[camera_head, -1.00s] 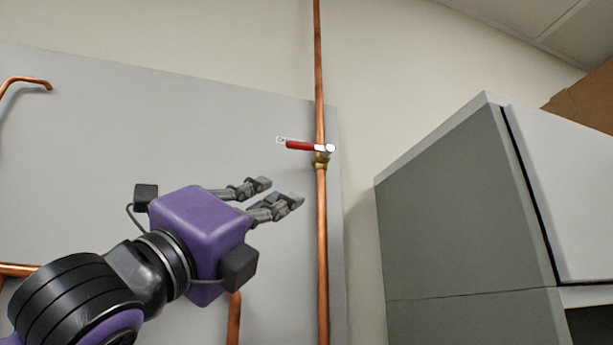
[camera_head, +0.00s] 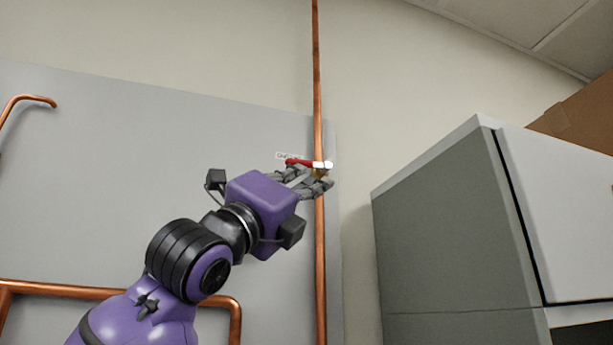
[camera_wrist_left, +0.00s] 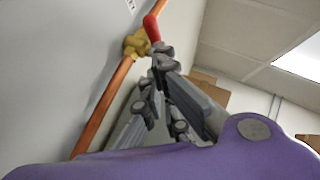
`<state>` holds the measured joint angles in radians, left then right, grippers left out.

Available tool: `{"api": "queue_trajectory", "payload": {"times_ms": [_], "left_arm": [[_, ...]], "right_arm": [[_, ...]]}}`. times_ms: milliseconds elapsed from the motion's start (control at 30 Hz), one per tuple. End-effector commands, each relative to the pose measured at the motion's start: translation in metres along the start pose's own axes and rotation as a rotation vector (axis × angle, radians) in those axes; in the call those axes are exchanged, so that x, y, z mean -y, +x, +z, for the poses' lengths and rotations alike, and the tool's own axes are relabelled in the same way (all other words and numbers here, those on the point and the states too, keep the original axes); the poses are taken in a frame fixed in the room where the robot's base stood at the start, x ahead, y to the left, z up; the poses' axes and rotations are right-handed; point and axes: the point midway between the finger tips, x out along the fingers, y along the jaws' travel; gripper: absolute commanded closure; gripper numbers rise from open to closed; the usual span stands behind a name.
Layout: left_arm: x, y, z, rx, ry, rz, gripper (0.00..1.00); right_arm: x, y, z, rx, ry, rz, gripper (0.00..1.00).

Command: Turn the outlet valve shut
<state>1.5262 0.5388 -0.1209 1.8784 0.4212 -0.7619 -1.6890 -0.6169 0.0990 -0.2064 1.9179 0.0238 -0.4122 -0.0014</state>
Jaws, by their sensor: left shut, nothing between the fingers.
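The outlet valve has a red lever (camera_head: 300,161) with a white hub, on a vertical copper pipe. In the head view the lever points left, across the pipe. The brass valve body (camera_wrist_left: 136,44) shows in the left wrist view, with the red lever (camera_wrist_left: 151,27) sticking up beside it. My left gripper (camera_head: 312,178) is right at the valve, its fingertips just below the lever and partly covering the brass body. It is shut with nothing between the fingers. Whether the fingertips touch the lever cannot be told. My right gripper is in neither view.
The vertical copper pipe (camera_head: 320,270) runs along the right edge of a grey wall panel (camera_head: 120,190). Another copper pipe (camera_head: 90,290) runs low on the left. A grey cabinet (camera_head: 430,230) stands to the right, with a cardboard box (camera_head: 575,118) above it.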

Motion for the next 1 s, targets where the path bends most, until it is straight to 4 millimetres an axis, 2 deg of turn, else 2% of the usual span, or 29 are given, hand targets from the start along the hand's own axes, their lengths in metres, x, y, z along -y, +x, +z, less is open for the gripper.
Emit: {"api": "queue_trajectory", "payload": {"times_ms": [433,700,1000], "left_arm": [[-0.002,0.004,0.003,-0.001,-0.001,0.002,1.00],[0.001,0.009,0.015,0.001,0.003,0.003,1.00],[0.001,0.010,0.017,0.004,0.000,0.002,1.00]], "right_arm": [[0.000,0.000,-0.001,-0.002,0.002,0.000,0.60],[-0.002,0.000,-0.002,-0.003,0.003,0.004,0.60],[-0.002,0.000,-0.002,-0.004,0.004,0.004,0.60]]}}
